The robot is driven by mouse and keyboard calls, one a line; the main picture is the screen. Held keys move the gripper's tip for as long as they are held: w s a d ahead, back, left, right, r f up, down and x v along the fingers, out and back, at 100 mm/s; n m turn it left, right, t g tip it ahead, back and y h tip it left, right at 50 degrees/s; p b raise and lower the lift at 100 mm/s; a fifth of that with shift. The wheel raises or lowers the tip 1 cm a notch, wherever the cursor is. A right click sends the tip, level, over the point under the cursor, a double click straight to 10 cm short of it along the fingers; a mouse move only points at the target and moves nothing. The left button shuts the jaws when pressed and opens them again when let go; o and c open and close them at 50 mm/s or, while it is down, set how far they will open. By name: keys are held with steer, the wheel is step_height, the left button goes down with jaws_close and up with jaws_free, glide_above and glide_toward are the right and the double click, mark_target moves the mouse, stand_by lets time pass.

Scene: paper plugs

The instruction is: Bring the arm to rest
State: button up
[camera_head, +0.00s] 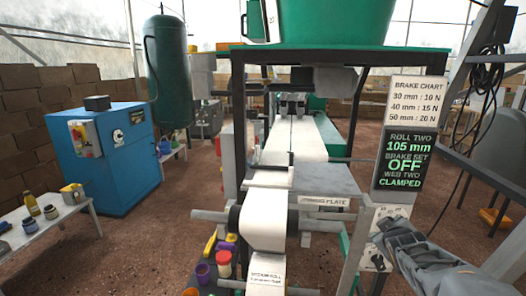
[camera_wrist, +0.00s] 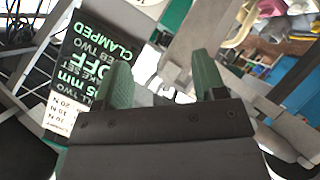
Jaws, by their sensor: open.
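My gripper (camera_head: 388,236) is at the lower right of the head view, in front of the machine and just below the status board. In the wrist view its two green fingers (camera_wrist: 163,66) stand apart, with nothing held between them. The status board (camera_head: 404,160) reads roll two 105 mm, brake set off, web two clamped. It also shows upside down in the wrist view (camera_wrist: 85,65), behind the left finger. The white paper roll (camera_head: 266,222) sits on its spindle at the machine's front, left of my gripper. Whether my gripper touches the machine frame cannot be told.
A brake chart (camera_head: 415,98) hangs above the status board. The paper web (camera_head: 296,140) runs back through the green-topped machine. A blue cabinet (camera_head: 104,155) and a small table (camera_head: 45,235) with bottles stand at left. Dark cables (camera_head: 484,75) hang at upper right. Brown floor lies open at left.

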steer(key=s+a+r+m+g+y+p, duration=0.2)
steer(key=s+a+r+g+p, duration=0.2)
steer(key=s+a+p, duration=0.3)
steer(key=s+a+r+m+g+y+p, duration=0.3)
steer(key=s+a+r+p, duration=0.4)
steer(key=s+a, duration=0.3)
steer(key=shift+s+a+r+g+p, duration=0.2)
steer(key=shift+s+a+g+p, duration=0.2)
steer(key=shift+a+g+p, duration=0.2)
